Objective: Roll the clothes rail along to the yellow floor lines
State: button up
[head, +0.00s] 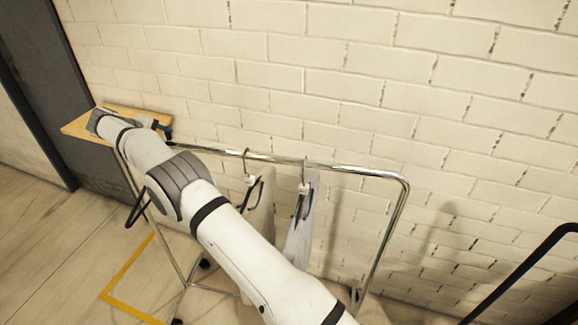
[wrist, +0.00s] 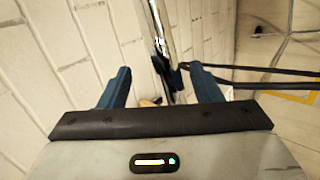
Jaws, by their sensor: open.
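The chrome clothes rail (head: 345,169) stands along the white brick wall, with a few hangers and pale garments (head: 300,225) on its top bar. My gripper (head: 155,124) is at the rail's far left end, mostly hidden behind my wrist. In the wrist view my gripper (wrist: 162,85) is open, its two blue fingers apart. The chrome tube (wrist: 164,40) passes between them, nearer the right finger; contact cannot be told. A yellow floor line (head: 127,268) forms a corner at the left base of the rail. It also shows in the wrist view (wrist: 290,96).
A wooden board (head: 85,122) lies beyond the rail's left end. A dark door (head: 45,75) is at the far left. A black tube frame (head: 520,268) stands at the right. Wooden floor at the left is clear.

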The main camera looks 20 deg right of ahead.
jog(key=shift+s+r, duration=0.1)
jog(key=v, duration=0.7)
jog(key=shift+s+r, duration=0.2)
jog(key=shift+s, duration=0.05)
jog(key=shift+a, duration=0.15)
dwell(0.3)
